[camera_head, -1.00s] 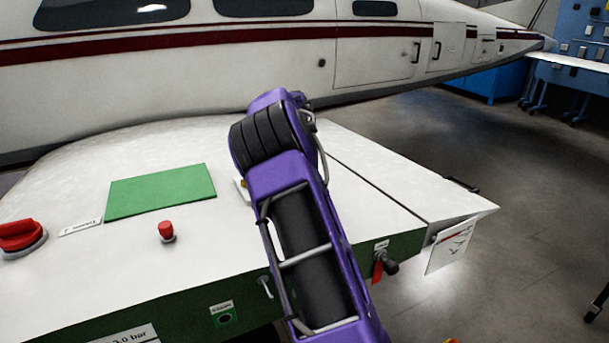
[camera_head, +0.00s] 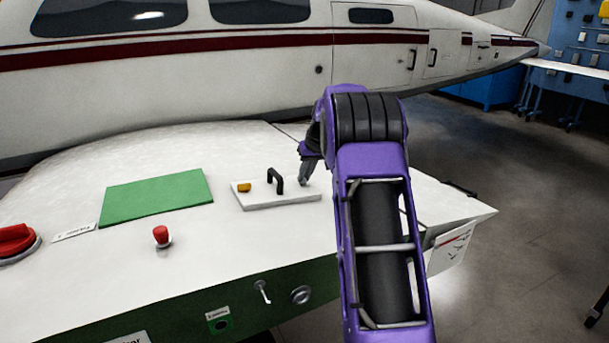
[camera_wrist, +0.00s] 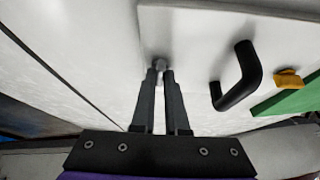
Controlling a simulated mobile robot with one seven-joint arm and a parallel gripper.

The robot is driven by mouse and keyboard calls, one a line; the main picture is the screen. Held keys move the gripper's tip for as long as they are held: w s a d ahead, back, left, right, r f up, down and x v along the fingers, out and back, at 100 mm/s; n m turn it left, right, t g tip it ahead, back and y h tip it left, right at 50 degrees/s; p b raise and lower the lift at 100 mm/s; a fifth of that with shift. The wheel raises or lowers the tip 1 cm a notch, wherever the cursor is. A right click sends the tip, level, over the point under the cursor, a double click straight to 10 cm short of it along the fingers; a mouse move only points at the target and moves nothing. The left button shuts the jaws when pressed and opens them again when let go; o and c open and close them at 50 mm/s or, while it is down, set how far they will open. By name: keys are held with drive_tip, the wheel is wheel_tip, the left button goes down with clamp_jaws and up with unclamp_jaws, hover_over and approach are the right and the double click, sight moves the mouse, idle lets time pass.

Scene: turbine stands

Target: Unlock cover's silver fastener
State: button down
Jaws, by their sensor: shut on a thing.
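The cover is a thin white plate (camera_head: 290,201) on the white bench top, with a black handle (camera_head: 276,180) and a yellow fastener (camera_head: 244,187). My gripper (camera_head: 303,182) points down at the plate's right end. In the wrist view the silver fastener (camera_wrist: 160,61) sits at the plate's edge, between the tips of my two dark fingers (camera_wrist: 159,74). The fingers are closed on it, and only its far part shows. The black handle (camera_wrist: 240,78) and the yellow fastener (camera_wrist: 288,79) lie to the right there. In the head view my gripper hides the silver fastener.
A green panel (camera_head: 156,198), a red button (camera_head: 161,236) and a red knob (camera_head: 14,240) are on the bench top to the left. An aircraft fuselage (camera_head: 250,70) stands behind. Open floor (camera_head: 540,200) lies to the right.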

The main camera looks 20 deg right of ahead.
drive_tip(key=shift+w+n+y, duration=0.1)
drive_tip(key=shift+n+y, duration=0.2)
drive_tip(key=shift+n, duration=0.1)
drive_tip(key=c, duration=0.9)
unclamp_jaws()
drive_tip(key=p+v, duration=0.1)
drive_tip(key=v, duration=1.6)
drive_tip(key=shift+r+p, duration=0.2)
drive_tip(key=shift+p, duration=0.2)
drive_tip(key=shift+a, duration=0.1)
